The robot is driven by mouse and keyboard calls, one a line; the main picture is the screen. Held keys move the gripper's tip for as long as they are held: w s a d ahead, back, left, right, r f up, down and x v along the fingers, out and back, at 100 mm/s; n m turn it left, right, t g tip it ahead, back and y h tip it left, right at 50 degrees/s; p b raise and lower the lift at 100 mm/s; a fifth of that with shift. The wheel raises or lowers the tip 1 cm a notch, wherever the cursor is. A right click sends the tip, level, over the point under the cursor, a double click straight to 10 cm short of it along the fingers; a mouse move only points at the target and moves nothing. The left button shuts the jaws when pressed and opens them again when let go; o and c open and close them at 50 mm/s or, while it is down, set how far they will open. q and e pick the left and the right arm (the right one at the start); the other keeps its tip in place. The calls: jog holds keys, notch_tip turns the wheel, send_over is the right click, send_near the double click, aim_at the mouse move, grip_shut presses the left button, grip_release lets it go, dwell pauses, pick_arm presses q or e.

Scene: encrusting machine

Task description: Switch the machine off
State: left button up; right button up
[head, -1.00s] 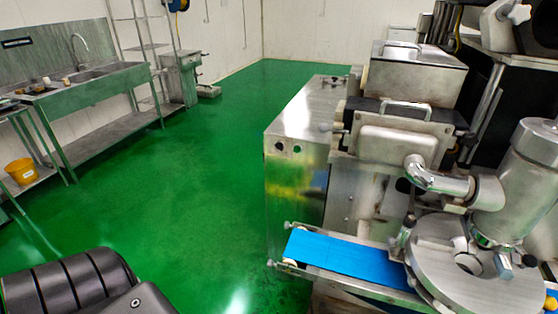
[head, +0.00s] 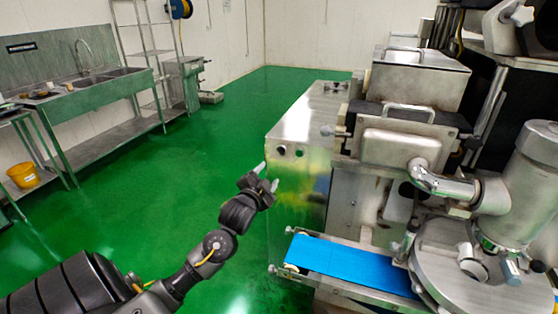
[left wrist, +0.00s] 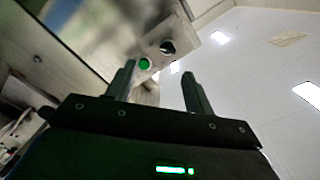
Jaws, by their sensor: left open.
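The steel encrusting machine (head: 390,190) fills the right half of the head view. On the end face of its cabinet (head: 300,125) is a dark round knob (head: 280,149), with a second small control (head: 299,153) to its right. In the left wrist view a lit green button (left wrist: 145,64) and a dark round knob (left wrist: 167,47) show on the steel panel, beyond the fingertips. My left gripper (head: 267,176) is open and empty, its fingers pointing up just below and left of these controls, apparently not touching them. It also shows in the left wrist view (left wrist: 159,75).
A blue conveyor belt (head: 355,268) juts out below the panel, right of my left arm. A steel sink bench (head: 100,95) and a yellow bucket (head: 23,175) stand far left. The green floor (head: 190,150) between is clear.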

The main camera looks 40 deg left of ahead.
aim_at(280, 153)
pick_arm(q)
jog(key=x, duration=0.3)
jog(key=r+p+x, duration=0.1)
jog(key=x, duration=0.2)
jog(key=p+x, duration=0.1)
jog(key=x, duration=0.3)
jog(key=shift+a+r, duration=0.25)
jog(key=shift+r, duration=0.15)
jog(key=shift+w+a+f+p, duration=0.1)
jog(key=shift+w+a+p, duration=0.1)
jog(key=shift+w+p, duration=0.3)
jog(key=shift+c, duration=0.3)
jog(key=c, duration=0.9)
